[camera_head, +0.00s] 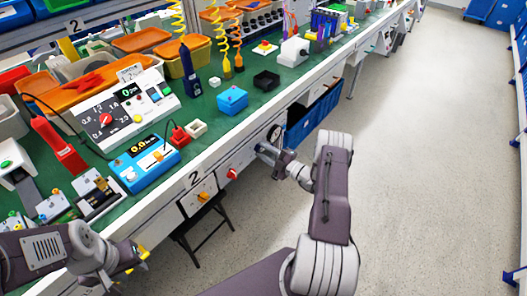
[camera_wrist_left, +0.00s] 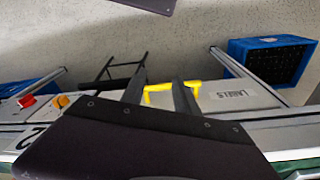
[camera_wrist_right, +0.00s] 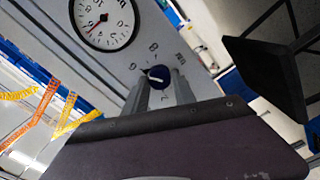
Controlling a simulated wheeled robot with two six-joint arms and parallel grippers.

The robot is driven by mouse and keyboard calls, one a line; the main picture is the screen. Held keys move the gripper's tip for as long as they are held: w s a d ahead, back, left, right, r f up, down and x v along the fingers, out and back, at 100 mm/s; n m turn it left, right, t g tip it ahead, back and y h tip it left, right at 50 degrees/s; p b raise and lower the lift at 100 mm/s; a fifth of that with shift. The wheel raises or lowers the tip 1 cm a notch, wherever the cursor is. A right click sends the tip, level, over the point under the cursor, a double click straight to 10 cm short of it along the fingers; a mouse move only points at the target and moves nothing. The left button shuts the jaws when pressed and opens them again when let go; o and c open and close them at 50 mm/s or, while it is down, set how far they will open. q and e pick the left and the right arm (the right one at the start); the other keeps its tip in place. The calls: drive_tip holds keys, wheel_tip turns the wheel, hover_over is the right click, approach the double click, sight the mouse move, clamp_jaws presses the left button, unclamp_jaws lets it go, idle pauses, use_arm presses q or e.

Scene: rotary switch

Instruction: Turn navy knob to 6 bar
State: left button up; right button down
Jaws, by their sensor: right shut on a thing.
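The navy knob (camera_wrist_right: 158,76) is on a grey panel in the right wrist view, with a pale mark on its face and small labels around it. My right gripper (camera_wrist_right: 160,84) is shut on the knob, a finger at either side. A round white gauge (camera_wrist_right: 104,20) with a red needle sits beside the knob; its exact reading is unclear. In the head view the gauge (camera_head: 274,133) is on the bench front and my right gripper (camera_head: 264,149) hides the knob. My left gripper (camera_wrist_left: 161,78) is open and empty, with a yellow handle (camera_wrist_left: 158,91) beyond its fingers.
The bench front also carries a red knob (camera_head: 232,173) and an orange switch (camera_head: 203,197). The green bench top (camera_head: 207,118) holds instruments, bins and tools. A blue crate (camera_head: 314,116) stands below the bench. The grey floor (camera_head: 410,150) on the right is clear.

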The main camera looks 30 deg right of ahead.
idle(0.4)
drive_tip(key=c, duration=1)
unclamp_jaws()
drive_tip(key=shift+c, duration=0.2)
drive_tip(key=p+v, duration=0.1)
drive_tip(key=v, duration=0.8)
